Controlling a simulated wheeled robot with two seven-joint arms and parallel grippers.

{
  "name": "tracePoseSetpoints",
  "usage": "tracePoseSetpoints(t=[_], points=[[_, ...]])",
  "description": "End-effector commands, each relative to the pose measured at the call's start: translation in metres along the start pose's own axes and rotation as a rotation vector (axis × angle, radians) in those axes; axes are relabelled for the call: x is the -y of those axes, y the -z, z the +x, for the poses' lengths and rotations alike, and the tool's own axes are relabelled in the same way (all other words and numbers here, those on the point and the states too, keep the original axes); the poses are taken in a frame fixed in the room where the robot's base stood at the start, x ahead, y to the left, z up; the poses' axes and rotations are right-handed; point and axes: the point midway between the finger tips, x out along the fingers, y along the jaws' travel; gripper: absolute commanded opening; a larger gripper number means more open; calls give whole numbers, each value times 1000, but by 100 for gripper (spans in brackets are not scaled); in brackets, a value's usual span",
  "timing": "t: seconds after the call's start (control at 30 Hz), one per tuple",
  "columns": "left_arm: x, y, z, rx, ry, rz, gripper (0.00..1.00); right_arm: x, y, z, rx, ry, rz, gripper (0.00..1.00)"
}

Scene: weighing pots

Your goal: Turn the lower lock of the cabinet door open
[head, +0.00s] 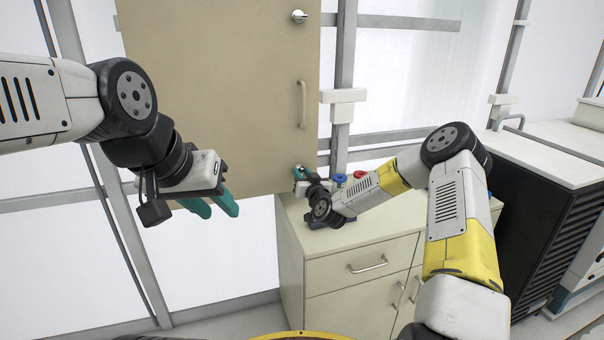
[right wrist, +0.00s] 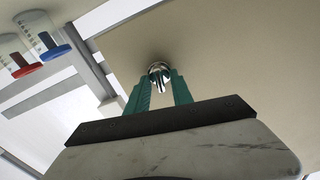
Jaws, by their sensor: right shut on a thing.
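The beige cabinet door (head: 225,90) hangs on the wall frame, with a handle (head: 301,104) near its right edge and a chrome upper lock (head: 299,16) at the top. The chrome lower lock (right wrist: 159,73) shows in the right wrist view between the green fingertips of my right gripper (right wrist: 160,88), which is shut on it. In the head view my right gripper (head: 301,174) is at the door's lower right corner and mostly hides that lock. My left gripper (head: 215,204) hangs in front of the door's lower left, its green fingers apart and empty.
A beige drawer cabinet (head: 345,262) stands below the door. Containers with a blue (head: 340,179) and a red lid (head: 359,175) are behind my right forearm, near it. A dark machine (head: 545,190) stands at the right.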

Motion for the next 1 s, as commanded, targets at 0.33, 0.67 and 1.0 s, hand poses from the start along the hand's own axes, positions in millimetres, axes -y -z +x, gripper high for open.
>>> tracePoseSetpoints(t=[0.33, 0.67, 1.0], points=[[0, 0, 0, 0, 0, 0, 36, -2, 0, 0, -1, -1, 313, 0], [0, 0, 0, 0, 0, 0, 36, -3, -1, 0, -1, -1, 628, 0], [0, 0, 0, 0, 0, 0, 36, -4, -2, 0, -1, -1, 952, 0]])
